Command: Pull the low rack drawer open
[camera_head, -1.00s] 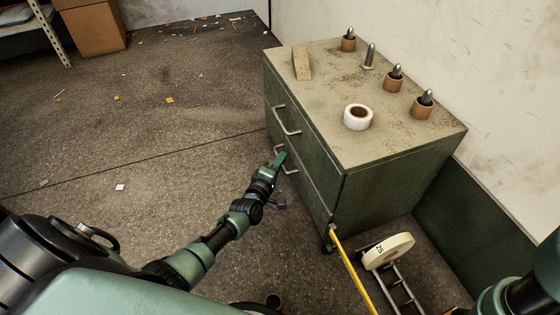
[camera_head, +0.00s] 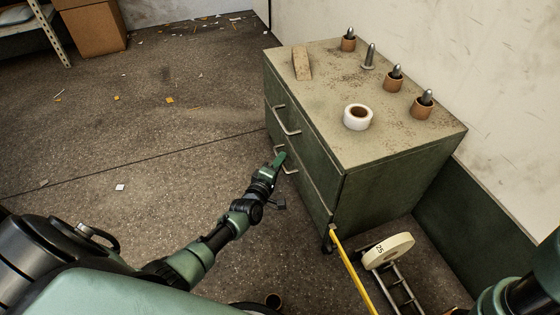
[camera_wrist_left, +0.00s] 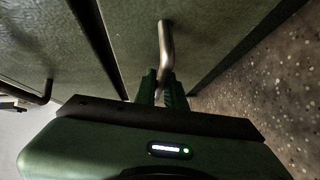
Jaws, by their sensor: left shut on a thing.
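A dark green metal cabinet (camera_head: 385,190) stands against the wall with drawers on its left-facing front. Its upper drawer handle (camera_head: 287,121) is a bent metal bar. The lower handle (camera_head: 279,152) is partly hidden by my left gripper (camera_head: 279,160). In the left wrist view my left gripper (camera_wrist_left: 165,88) is shut on the low drawer's handle (camera_wrist_left: 166,42); the other handle (camera_wrist_left: 32,95) shows at the left. The low drawer front (camera_wrist_left: 195,30) looks about level with the cabinet front; I cannot tell of a small opening. My right gripper is out of view.
On the cabinet top are a white tape roll (camera_head: 358,117), a wooden block (camera_head: 302,63) and several metal pegs, some in brown rings. A cream roll (camera_head: 389,251) and a yellow bar (camera_head: 352,270) are at the lower right.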

